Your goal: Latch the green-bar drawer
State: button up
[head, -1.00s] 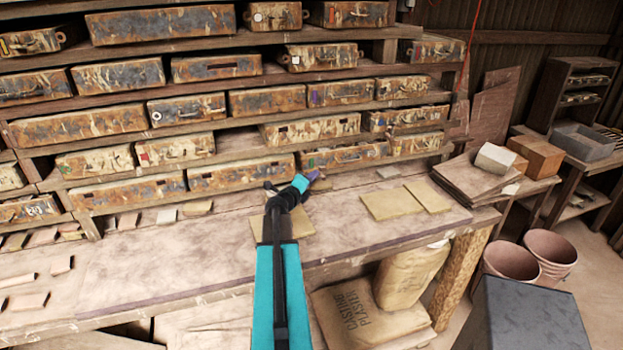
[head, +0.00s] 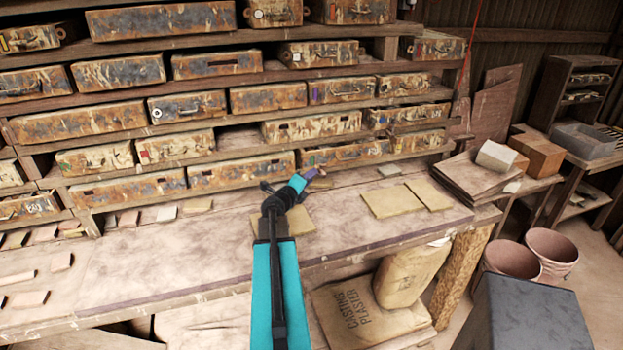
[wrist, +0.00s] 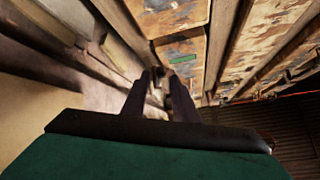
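The green-bar drawer (head: 345,154) is a rusty, paint-chipped box front in the lowest full row of the rack, right of the middle in the head view. Its green bar shows clearly in the wrist view on the drawer front (wrist: 184,50). My gripper (head: 318,173) is just in front of the drawer's lower left part. In the wrist view its two dark fingers (wrist: 159,76) stand apart with a gap between them, pointing toward the drawer front. Whether the fingertips touch the drawer, and whether it is fully seated, I cannot tell.
Neighbouring drawers stand close, one to the left (head: 242,173) and one to the right (head: 418,142). Flat tan tiles (head: 392,201) lie on the workbench (head: 170,255) below. Stacked boards (head: 468,177) and a dark grey block (head: 527,315) are at the right.

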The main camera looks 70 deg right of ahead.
jog(key=a+r+p, duration=0.1)
jog(key=a, duration=1)
jog(key=shift+w+a+r, duration=0.2)
jog(key=shift+w+r, duration=0.1)
jog(key=shift+w, duration=0.15)
jog(key=shift+w, duration=0.1)
